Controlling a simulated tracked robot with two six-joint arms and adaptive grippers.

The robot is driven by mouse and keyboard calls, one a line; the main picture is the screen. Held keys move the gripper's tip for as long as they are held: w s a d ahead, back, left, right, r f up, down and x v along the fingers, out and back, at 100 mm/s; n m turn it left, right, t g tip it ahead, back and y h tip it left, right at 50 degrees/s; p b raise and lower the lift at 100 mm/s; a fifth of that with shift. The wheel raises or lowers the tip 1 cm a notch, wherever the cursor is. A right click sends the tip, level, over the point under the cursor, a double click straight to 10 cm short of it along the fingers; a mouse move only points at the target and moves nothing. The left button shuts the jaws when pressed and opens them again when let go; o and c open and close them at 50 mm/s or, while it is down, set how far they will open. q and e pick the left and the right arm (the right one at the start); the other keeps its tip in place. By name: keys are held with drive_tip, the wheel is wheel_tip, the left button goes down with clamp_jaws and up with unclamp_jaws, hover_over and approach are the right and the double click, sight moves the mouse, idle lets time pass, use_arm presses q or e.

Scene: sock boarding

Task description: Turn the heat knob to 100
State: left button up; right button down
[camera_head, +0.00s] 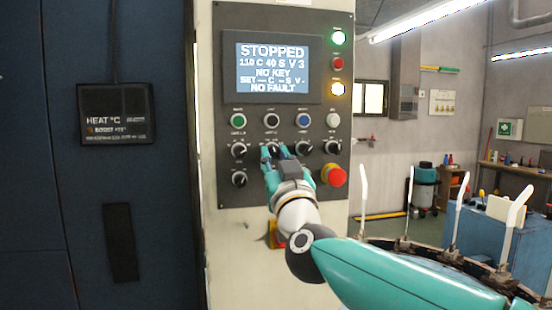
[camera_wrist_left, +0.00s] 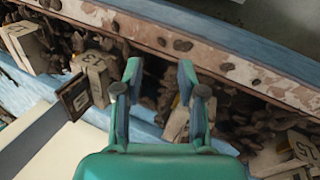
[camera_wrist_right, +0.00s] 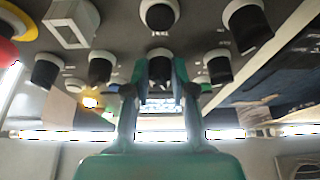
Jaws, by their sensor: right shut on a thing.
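The control panel (camera_head: 225,100) has a row of black knobs under its round buttons. My right gripper (camera_head: 279,152) is shut on the second knob from the left in that row; the knob (camera_wrist_right: 160,62) shows between the fingertips in the right wrist view. The label of this knob is too small to read, so I cannot tell if it is the heat knob. The display (camera_head: 272,68) reads STOPPED, 110 C, 40 S, V 3, NO KEY, NO FAULT, with dashes after SET. My left gripper (camera_wrist_left: 160,80) is open and empty in the left wrist view.
A red emergency button (camera_head: 334,175) is close to the right of my right gripper. Another knob (camera_head: 239,179) is at the lower left. A HEAT °C sign (camera_head: 117,115) is on the dark cabinet. White upright forms (camera_head: 453,205) stand at the right. Numbered blocks (camera_wrist_left: 92,78) lie below my left gripper.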

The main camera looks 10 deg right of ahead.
drive_tip(key=shift+n, duration=0.3)
drive_tip(key=shift+d+n+g+y, duration=0.1)
drive_tip(key=shift+n+g+y, duration=0.2)
drive_tip(key=shift+n+y, duration=1)
drive_tip(key=shift+d+n+g+y, duration=0.1)
drive_tip(key=shift+n+g+y, duration=0.3)
drive_tip(key=shift+n, duration=1.7)
drive_tip(key=shift+d+n+g+y, duration=0.1)
drive_tip(key=shift+n+g+y, duration=0.1)
drive_tip(key=shift+n+y, duration=1.1)
drive_tip(key=shift+n+h, duration=0.4)
drive_tip(key=shift+n, duration=0.1)
drive_tip(key=c, duration=1)
unclamp_jaws()
drive_tip(key=shift+r, duration=0.1)
drive_tip(key=shift+o, duration=0.2)
drive_tip(key=shift+s, duration=0.1)
